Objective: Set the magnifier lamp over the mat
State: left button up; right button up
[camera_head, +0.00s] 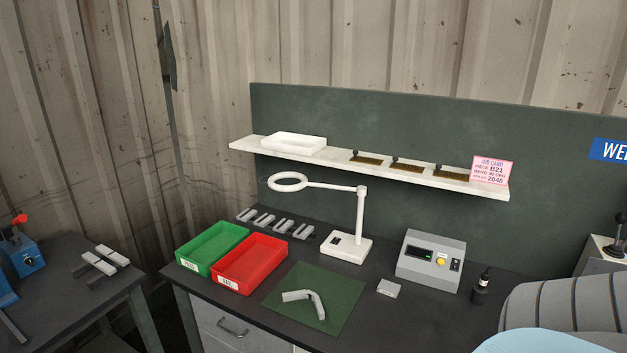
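The white magnifier lamp (361,215) stands upright on the dark bench, its square base behind the green mat. Its ring head (288,182) reaches out to the left on a level arm, above the area of the trays and the back of the bench, not over the mat. The green mat (343,321) lies flat near the bench's front edge. A bent light-grey pipe piece (314,298) lies on it. Neither of my grippers is in view.
A green tray (189,266) and a red tray (221,283) sit left of the mat. A grey control box (431,260), a small grey block (388,288) and a dark bottle (481,288) stand to the right. A shelf (340,160) with a job card (492,170) hangs behind.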

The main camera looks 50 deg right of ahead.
aim_at(362, 190)
jog(key=z, duration=1.35)
jog(key=i+j+z, duration=0.1)
jog(key=z, duration=0.8)
jog(key=i+j+z, duration=0.1)
jog(key=j+z, duration=0.25)
jog(key=j, duration=0.15)
jog(key=j+z, duration=0.35)
jog(key=j, duration=0.15)
jog(key=j+z, duration=0.2)
jog(key=j, duration=0.9)
